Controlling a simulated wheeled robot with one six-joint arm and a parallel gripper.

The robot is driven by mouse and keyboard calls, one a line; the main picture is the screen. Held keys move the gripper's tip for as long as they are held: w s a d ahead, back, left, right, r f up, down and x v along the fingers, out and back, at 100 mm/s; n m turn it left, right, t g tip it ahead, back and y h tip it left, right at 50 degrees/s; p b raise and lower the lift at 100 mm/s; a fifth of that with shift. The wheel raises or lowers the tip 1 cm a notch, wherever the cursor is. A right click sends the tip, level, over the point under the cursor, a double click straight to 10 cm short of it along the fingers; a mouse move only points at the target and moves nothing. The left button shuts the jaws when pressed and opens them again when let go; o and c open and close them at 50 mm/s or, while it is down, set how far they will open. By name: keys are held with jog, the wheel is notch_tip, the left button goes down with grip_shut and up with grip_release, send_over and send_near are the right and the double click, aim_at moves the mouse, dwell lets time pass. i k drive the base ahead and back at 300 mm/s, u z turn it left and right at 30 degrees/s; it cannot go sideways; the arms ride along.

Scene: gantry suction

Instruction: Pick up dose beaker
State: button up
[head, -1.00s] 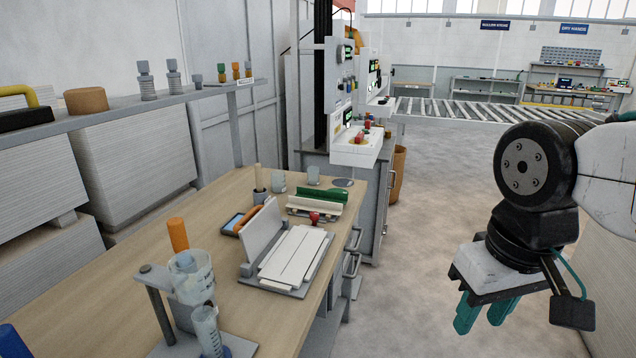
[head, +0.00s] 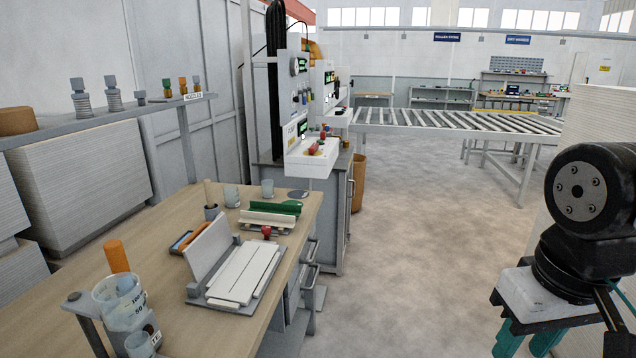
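A large clear beaker with printed marks (head: 122,302) stands at the near left end of the wooden bench, in a grey stand. A smaller clear vessel (head: 140,343) is beside it, cut by the bottom edge. Two small cups, a left one (head: 231,197) and a right one (head: 267,188), stand near the bench's far end. I cannot tell which of these is the dose beaker. My gripper (head: 525,346) hangs at lower right, well away from the bench, over the floor. Its teal fingers are apart with nothing visible between them; their tips are partly cut off.
On the bench (head: 172,318) are a hinged grey-white plate fixture (head: 240,276), an orange cylinder (head: 117,257) and a green-and-cream tray (head: 268,218). A control cabinet (head: 312,158) stands beyond. The floor right of the bench is clear up to the roller conveyor (head: 450,121).

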aim_at(268, 185)
jog(key=z, duration=0.8)
jog(key=i, duration=2.55)
jog(key=u, duration=1.25)
jog(key=i, duration=0.9)
jog(key=u, duration=0.9)
